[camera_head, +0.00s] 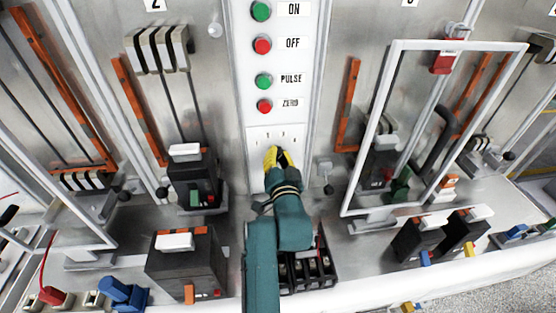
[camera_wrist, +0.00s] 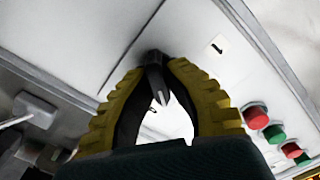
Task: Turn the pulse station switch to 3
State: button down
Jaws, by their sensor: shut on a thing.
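The pulse station (camera_head: 281,115) is a white upright panel in the middle of the head view. Small numerals (camera_head: 269,134) sit low on it, just above my gripper. My gripper (camera_head: 277,155), with yellow fingers, reaches the panel just below these numerals and hides the switch there. In the wrist view, the fingers (camera_wrist: 155,62) close around a dark switch knob (camera_wrist: 154,80) with a pale pointed tip. One numeral label (camera_wrist: 217,46), seemingly a 1, shows to the right of the fingers. I cannot read which number the switch points at.
Green and red buttons labelled ON, OFF, PULSE (camera_head: 264,81) and ZERO stand above the switch. A black breaker (camera_head: 194,180) stands left of my arm. A white-framed door (camera_head: 343,205) stands open at right. A slotted black block (camera_head: 318,268) lies beside my arm.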

jog(key=shift+f+n+b, duration=0.15)
jog(key=shift+n+b, duration=0.6)
jog(key=shift+n, duration=0.75)
jog(key=c, duration=1.1)
grip_release()
jog(key=s, duration=0.4)
jog(key=s+d, duration=0.1)
jog(key=s, duration=0.6)
jog(key=shift+s+d, duration=0.2)
jog(key=shift+s, duration=0.2)
